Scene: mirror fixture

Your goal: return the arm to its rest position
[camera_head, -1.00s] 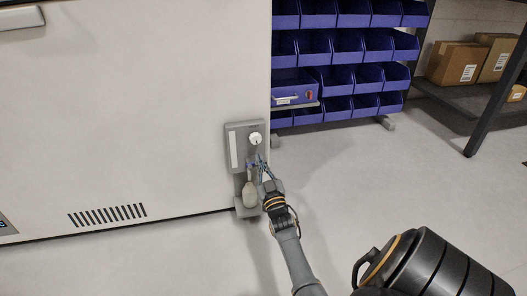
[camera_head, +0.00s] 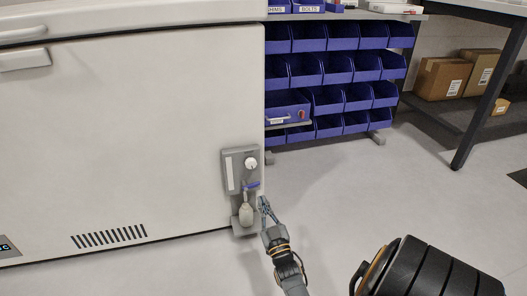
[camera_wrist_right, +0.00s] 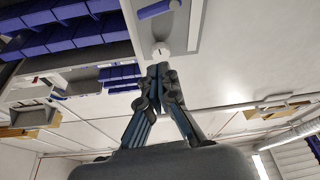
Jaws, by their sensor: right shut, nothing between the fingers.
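My right gripper (camera_head: 264,202) is shut and empty, just right of the lower part of a grey fixture (camera_head: 229,160) on the corner of a large white cabinet. The fixture carries a white round knob (camera_head: 251,163), a small blue lever (camera_head: 252,185) and a pale bulb-shaped piece (camera_head: 246,214). In the right wrist view the closed fingertips (camera_wrist_right: 158,72) point up the picture, with the white knob (camera_wrist_right: 161,49) and blue lever (camera_wrist_right: 157,10) beyond them. They look apart from the knob. My left gripper is out of view.
The white cabinet (camera_head: 130,130) fills the left. Blue bins (camera_head: 335,68) stand on a rack behind, with a blue drawer box (camera_head: 287,107) among them. A shelf with cardboard boxes (camera_head: 445,77) is at the right. The floor (camera_head: 345,190) between is open.

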